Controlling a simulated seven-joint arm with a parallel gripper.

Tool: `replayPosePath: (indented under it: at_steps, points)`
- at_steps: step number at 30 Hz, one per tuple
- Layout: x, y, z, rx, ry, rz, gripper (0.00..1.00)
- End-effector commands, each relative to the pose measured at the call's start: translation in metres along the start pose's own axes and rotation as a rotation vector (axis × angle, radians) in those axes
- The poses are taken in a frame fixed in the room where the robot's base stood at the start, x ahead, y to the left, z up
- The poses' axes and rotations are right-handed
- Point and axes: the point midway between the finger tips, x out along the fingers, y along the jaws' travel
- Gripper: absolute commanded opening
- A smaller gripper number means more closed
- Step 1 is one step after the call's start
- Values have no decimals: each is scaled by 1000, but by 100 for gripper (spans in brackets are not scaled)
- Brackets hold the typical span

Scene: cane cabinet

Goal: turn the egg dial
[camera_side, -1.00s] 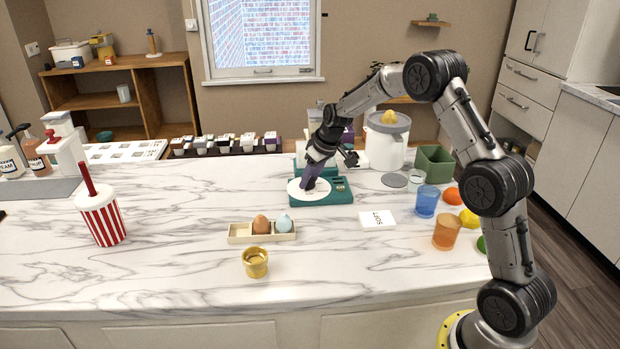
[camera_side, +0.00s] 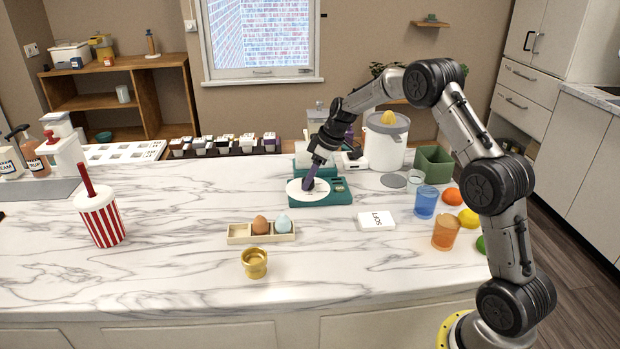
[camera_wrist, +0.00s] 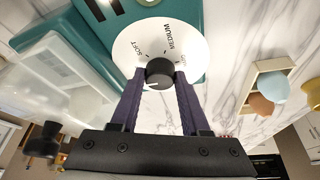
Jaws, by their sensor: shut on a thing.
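The egg dial is a black round knob (camera_wrist: 159,73) at the centre of a white disc (camera_wrist: 190,40) on a teal base (camera_wrist: 215,22). The disc carries the words SOFT and MEDIUM and a third word that is partly hidden. My gripper (camera_wrist: 160,88) is shut on the black knob, with one dark purple finger on each side of it. A light mark on the knob faces the gripper side. In the side view, the gripper (camera_side: 309,184) stands tilted over the white disc (camera_side: 297,190) on the teal device (camera_side: 335,197) and hides the knob.
A wooden tray (camera_side: 236,234) holds a brown egg (camera_side: 260,225) and a blue egg (camera_side: 283,223). A gold cup (camera_side: 254,263) stands in front. A SOFT card (camera_side: 376,221), a blue glass (camera_side: 425,202) and an orange glass (camera_side: 446,232) are on the right. A juicer (camera_side: 386,140) stands behind.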

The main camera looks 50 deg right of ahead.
Motion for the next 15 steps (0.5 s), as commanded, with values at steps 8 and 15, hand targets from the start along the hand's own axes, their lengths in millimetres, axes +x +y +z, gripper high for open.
replayPosePath:
  at_steps: [8,15]
  points:
    - [0,0,0,-5,-2,1,51]
    - [0,0,0,-3,-1,1,76]
